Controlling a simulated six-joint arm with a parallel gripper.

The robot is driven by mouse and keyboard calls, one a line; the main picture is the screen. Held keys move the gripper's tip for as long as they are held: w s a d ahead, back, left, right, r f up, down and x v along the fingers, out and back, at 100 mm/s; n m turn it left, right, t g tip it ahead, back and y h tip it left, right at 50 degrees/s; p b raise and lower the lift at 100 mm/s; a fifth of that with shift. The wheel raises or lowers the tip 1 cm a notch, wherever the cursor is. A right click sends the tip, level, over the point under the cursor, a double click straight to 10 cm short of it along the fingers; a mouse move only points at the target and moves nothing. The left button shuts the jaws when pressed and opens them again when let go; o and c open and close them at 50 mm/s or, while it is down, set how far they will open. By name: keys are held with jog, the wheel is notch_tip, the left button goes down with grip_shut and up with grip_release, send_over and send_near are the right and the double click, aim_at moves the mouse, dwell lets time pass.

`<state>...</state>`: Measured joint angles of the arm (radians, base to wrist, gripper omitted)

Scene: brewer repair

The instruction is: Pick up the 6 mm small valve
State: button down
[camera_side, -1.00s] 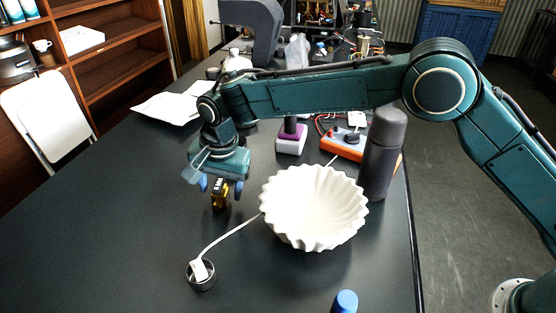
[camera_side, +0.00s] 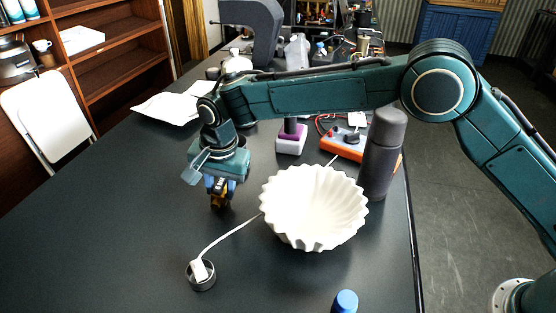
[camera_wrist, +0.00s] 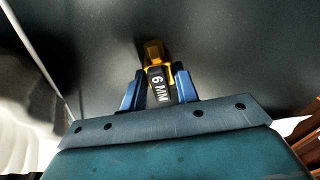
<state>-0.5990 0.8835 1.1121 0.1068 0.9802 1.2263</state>
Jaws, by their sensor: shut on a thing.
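The small valve (camera_wrist: 157,72) is yellow with a black face marked "6 MM" in the wrist view. It sits between the two blue fingers of my gripper (camera_wrist: 158,88), which are shut on its sides. In the side view the valve (camera_side: 219,200) shows below my gripper (camera_side: 218,187), left of the white bowl, at or just above the black table. I cannot tell whether it touches the table.
A white fluted bowl (camera_side: 313,207) stands just right of my gripper. A white cable with a plug (camera_side: 201,270) rests at a dark ring in front. A dark bottle (camera_side: 382,153) stands behind the bowl. The table's left part (camera_side: 110,220) is clear.

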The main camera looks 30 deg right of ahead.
aim_at(220, 183)
jog(key=shift+r, duration=5)
jog(key=shift+s, duration=0.1)
